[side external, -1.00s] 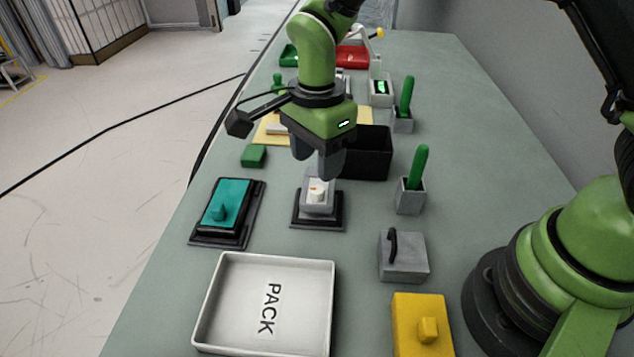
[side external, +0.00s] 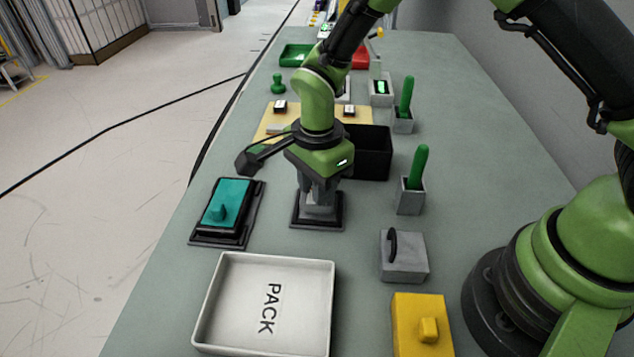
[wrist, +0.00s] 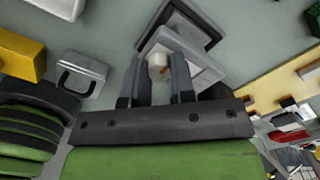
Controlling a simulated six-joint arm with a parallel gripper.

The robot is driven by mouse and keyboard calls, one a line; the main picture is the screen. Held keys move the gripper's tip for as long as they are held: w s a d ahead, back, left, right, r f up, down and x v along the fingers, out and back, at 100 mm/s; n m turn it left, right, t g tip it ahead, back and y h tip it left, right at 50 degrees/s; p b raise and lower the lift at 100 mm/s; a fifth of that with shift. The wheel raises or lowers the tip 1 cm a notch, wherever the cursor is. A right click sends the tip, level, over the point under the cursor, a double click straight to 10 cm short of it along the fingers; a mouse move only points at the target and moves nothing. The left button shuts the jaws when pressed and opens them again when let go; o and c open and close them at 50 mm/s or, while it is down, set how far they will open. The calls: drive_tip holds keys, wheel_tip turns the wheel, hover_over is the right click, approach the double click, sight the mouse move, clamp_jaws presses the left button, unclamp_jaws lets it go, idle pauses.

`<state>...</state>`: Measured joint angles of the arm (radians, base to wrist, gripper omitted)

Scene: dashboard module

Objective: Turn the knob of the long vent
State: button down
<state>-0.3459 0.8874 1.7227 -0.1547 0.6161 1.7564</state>
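A small grey module (side external: 318,212) stands on a black base (side external: 330,224) mid-table; I take it for the long vent. In the wrist view its pale knob (wrist: 158,62) stands up from the grey body (wrist: 196,66). My gripper (side external: 318,195) points down right over this module. In the wrist view the two fingers (wrist: 157,78) are apart, one on each side of the knob, with small gaps showing. The fingers hide the knob in the side view.
A teal module (side external: 226,205) with a small knob lies to the left. A white PACK tray (side external: 215,300) is in front. A black bin (side external: 372,152) stands close behind my gripper. A grey handled block (side external: 408,262) and a green-handled tool in a holder (side external: 411,197) are at the right.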

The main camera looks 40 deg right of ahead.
drive_tip(key=shift+n, duration=0.7)
drive_tip(key=n, duration=0.7)
drive_tip(key=shift+n, duration=0.3)
drive_tip(key=n, duration=0.4)
drive_tip(key=shift+n, duration=2.5)
drive_tip(key=c, duration=0.9)
unclamp_jaws()
drive_tip(key=shift+c, duration=0.2)
